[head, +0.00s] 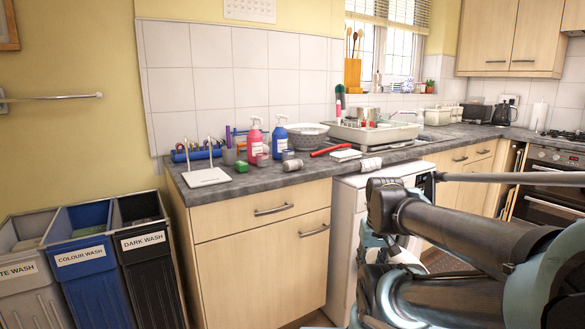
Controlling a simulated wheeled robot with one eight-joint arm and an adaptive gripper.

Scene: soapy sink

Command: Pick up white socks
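A small white item with dark marks (370,164) lies at the front edge of the counter, above the white appliance. It may be the white socks, but it is too small to tell. A flat white item (346,155) lies just left of it, also unclear. My arm fills the lower right of the head view, in front of the appliance and cupboards. I cannot make out my gripper's fingers.
A grey counter (228,190) holds a pink spray bottle (254,140), a blue spray bottle (279,138), a bowl (306,135), a red-handled item (331,150) and a dish rack (375,131). Wash bins, including a blue one (88,265), stand at left.

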